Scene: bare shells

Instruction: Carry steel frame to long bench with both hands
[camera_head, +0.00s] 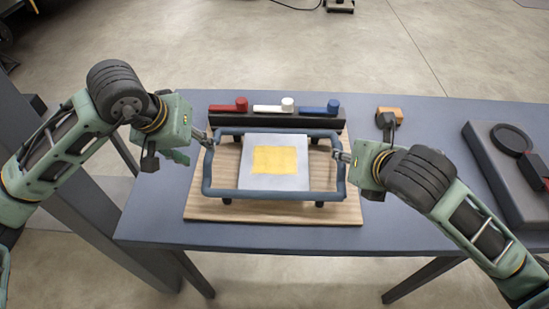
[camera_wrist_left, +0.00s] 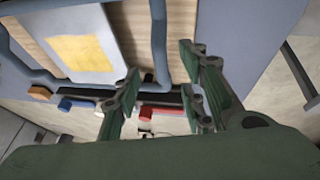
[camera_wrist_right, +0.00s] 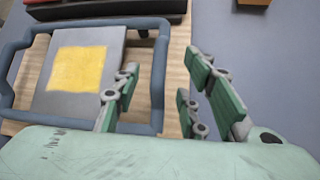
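The steel frame (camera_head: 270,195) is a blue-grey tubular frame around a pale plate with a yellow patch (camera_head: 275,160). It sits on a wooden board on a blue-grey bench (camera_head: 180,222). My left gripper (camera_head: 209,141) is at the frame's left side, near its far corner. In the left wrist view its fingers (camera_wrist_left: 165,100) are apart, with the side tube (camera_wrist_left: 158,40) running between them. My right gripper (camera_head: 340,156) is at the right side tube. In the right wrist view its fingers (camera_wrist_right: 160,98) are apart, on either side of the tube (camera_wrist_right: 158,75). Contact is unclear.
A black rack with red, white and blue handles (camera_head: 275,119) stands just behind the frame. An orange-and-black tool (camera_head: 390,117) lies right of it. A dark case with a round black part (camera_head: 490,165) sits at the right end. The bench's front left is clear.

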